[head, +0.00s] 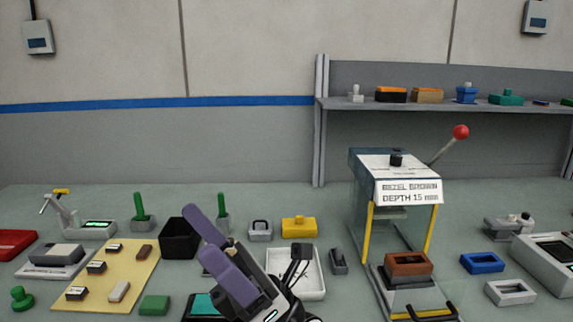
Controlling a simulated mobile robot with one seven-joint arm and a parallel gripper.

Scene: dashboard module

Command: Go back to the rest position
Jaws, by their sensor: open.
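My gripper (197,232) is in the lower middle of the head view, above the front of the bench. Its two purple fingers point up and to the left with a gap between them. It is open, and no object shows between the fingers. It overlaps the dark bin (178,240) and the white tray (316,277) in the picture and hides part of both. I cannot tell its height above the bench.
A press with a red-knobbed lever (461,132) stands right of centre, a brown block (408,263) at its front. A tan board (130,268) with small parts lies left. Several small items crowd the bench. A shelf (440,105) is behind. The bench's back strip is clear.

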